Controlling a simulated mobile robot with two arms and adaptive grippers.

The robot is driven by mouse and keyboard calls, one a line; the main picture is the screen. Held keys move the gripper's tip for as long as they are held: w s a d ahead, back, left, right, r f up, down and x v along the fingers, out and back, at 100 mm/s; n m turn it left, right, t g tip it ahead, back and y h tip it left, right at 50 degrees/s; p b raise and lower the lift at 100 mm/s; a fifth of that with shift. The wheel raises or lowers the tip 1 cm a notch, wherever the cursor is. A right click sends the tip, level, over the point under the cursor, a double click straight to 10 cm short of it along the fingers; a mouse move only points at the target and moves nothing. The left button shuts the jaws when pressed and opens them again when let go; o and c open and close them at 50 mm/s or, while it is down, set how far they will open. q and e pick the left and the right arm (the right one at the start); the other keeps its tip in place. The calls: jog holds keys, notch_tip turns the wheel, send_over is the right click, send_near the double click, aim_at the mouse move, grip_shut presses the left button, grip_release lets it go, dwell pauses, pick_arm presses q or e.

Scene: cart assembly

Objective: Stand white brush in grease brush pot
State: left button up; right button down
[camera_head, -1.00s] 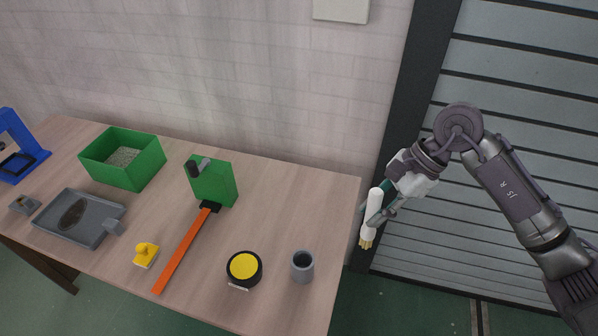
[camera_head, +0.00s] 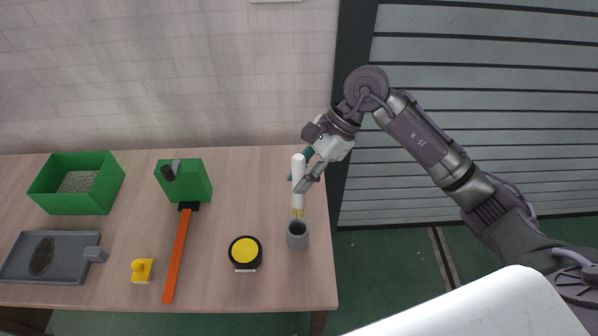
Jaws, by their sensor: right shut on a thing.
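The white brush (camera_head: 298,183) is upright in my right gripper (camera_head: 303,181), with its tan bristles pointing down. My right gripper is shut on the brush's white handle. The grey pot (camera_head: 297,239) stands on the table near its right front edge, its open mouth facing up. The bristle tips show at the pot's far rim in the picture; I cannot tell whether they are above the mouth or behind it. My left gripper is not in view.
A black tin with a yellow top (camera_head: 245,251) stands left of the pot. Farther left are an orange bar (camera_head: 177,255), a green block (camera_head: 185,182), a yellow knobbed piece (camera_head: 142,270), a grey tray (camera_head: 70,262) and a green bin (camera_head: 98,190). The table's right edge is close to the pot.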

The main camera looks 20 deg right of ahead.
aim_at(300, 207)
jog(key=shift+x, duration=0.85)
jog(key=shift+d+f+b, duration=0.2)
jog(key=shift+f+b, duration=0.15)
jog(key=shift+f, duration=0.4)
jog(key=shift+d+f+b, duration=0.15)
jog(key=shift+f+b, duration=0.2)
jog(key=shift+f, duration=0.4)
jog(key=shift+a+f+b, duration=0.15)
jog(key=shift+f+b, duration=0.8)
jog(key=shift+b, duration=0.2)
notch_tip(300, 207, down, 4)
jog(key=b, duration=0.4)
jog(key=shift+b, duration=0.3)
jog(key=c, duration=0.9)
grip_release()
jog(key=v, duration=1.2)
